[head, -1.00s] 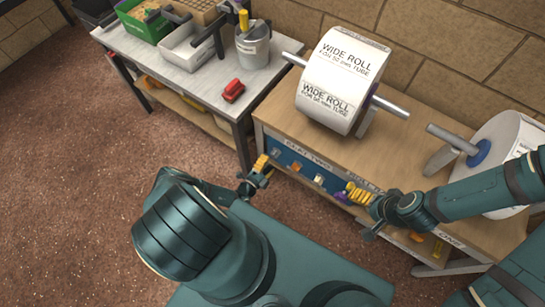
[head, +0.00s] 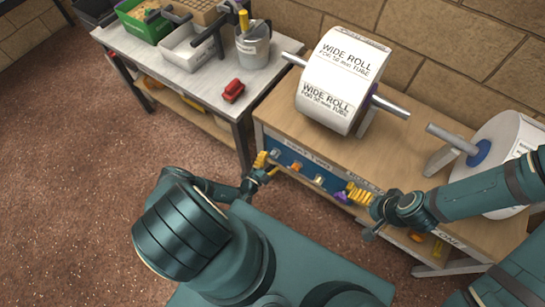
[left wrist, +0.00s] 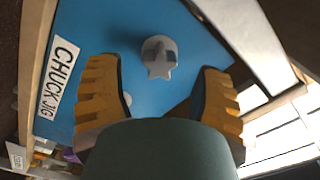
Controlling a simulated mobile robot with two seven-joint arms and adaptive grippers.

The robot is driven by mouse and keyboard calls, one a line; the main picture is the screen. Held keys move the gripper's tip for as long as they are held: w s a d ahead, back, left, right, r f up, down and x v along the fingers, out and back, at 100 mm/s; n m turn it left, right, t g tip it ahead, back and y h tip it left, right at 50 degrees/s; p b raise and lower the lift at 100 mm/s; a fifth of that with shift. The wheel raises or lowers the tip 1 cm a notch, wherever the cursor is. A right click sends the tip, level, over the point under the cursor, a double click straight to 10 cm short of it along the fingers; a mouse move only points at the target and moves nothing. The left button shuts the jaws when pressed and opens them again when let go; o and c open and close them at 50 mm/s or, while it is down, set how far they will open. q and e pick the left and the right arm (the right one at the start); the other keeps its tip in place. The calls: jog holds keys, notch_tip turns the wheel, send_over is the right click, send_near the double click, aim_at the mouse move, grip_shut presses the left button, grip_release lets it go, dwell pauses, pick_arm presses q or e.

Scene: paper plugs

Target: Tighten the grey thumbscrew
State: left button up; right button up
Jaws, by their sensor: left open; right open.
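The grey thumbscrew (left wrist: 158,57) stands out from the blue panel (left wrist: 200,35) in the left wrist view, beside a label reading CHUCK JIG. It shows small at the panel's left end in the head view (head: 275,153). My left gripper (head: 265,165) is open in front of that end. In the left wrist view its yellow fingers (left wrist: 157,75) are spread, one on either side of the thumbscrew, with gaps to both. My right gripper (head: 358,195) is open by the panel's right part, near a purple piece (head: 341,197).
The panel is under a wooden bench (head: 270,118) carrying a wide paper roll (head: 335,85). An orange piece (head: 296,166) sits on the panel right of the thumbscrew. A grey table (head: 210,85) with a red object (head: 233,91) stands to the left.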

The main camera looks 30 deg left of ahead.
pick_arm(q)
jog(key=shift+w+d, duration=0.1)
jog(key=shift+w, duration=1.2)
grip_shut()
jog(key=c, duration=0.8)
grip_release()
grip_shut()
jog(key=shift+m, duration=1.8)
